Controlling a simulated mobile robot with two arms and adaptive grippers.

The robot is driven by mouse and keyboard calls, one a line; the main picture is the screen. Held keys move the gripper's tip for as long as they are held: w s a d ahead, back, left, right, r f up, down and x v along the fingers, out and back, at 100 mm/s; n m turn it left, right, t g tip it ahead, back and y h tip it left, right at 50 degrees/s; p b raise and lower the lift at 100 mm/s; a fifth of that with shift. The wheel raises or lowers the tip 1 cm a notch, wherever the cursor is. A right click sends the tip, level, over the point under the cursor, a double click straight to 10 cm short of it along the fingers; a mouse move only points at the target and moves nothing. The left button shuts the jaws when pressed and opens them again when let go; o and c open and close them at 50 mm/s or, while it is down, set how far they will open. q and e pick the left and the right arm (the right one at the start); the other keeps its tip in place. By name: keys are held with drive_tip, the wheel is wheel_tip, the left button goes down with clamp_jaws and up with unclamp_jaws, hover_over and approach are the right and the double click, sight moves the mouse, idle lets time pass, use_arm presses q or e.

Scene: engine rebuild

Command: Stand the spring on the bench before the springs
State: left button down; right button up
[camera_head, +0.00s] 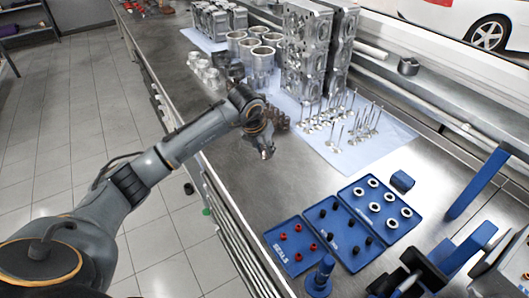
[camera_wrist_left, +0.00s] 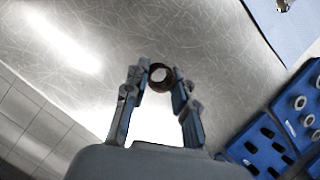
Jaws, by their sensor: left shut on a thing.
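My left gripper (camera_head: 265,150) is over the bare metal bench, near its front edge, pointing down. In the left wrist view my left gripper (camera_wrist_left: 161,84) is shut on a small dark spring (camera_wrist_left: 153,70), seen end-on as a ring between the fingertips. I cannot tell whether the spring touches the bench. The other springs (camera_head: 280,121) stand in a brown cluster just behind my left gripper in the head view, partly hidden by the wrist.
Several valves (camera_head: 340,125) stand on a pale blue sheet (camera_head: 374,151) to the right. Cylinder heads (camera_head: 303,50), cylinder liners (camera_head: 262,58) and pistons (camera_head: 205,70) are farther back. Blue trays (camera_head: 291,262) of small parts lie nearer. Bare bench (camera_head: 237,175) lies between.

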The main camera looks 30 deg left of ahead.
sight(263, 153)
use_arm(q)
wheel_tip(263, 153, down, 2)
drive_tip(key=shift+s+f+p, duration=0.1)
drive_tip(key=shift+p, duration=0.4)
drive_tip(key=shift+f, duration=0.2)
drive_tip(key=shift+f+b, duration=0.25)
drive_tip(key=shift+b, duration=0.1)
drive_tip(key=c, duration=1.1)
unclamp_jaws()
drive_tip(key=shift+r, duration=0.1)
